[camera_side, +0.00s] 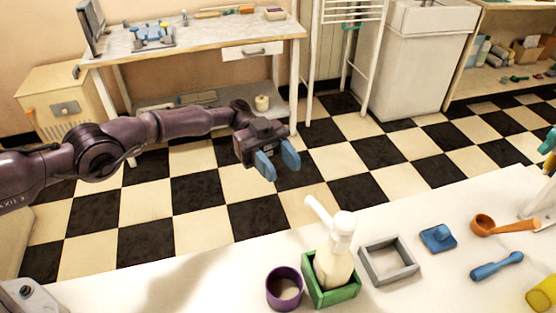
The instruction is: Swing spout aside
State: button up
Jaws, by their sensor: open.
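A cream pump bottle (335,267) stands upright in a green square holder (331,296) on the white counter at the front. Its white spout (319,211) sticks out from the pump head (343,226) toward the upper left of the picture. My gripper (278,166) has two blue fingers that are apart with nothing between them. It hangs in the air to the upper left of the bottle, clear of the spout. The lower part of the bottle is hidden by the holder's walls.
A purple cup (284,288) stands left of the green holder, close to it. A grey square frame (389,261) lies to its right. Further right are a blue block (438,238), an orange scoop (503,226), a blue-handled tool (496,266) and a yellow cylinder (542,295).

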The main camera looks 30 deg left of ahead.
jog(key=shift+a, duration=0.25)
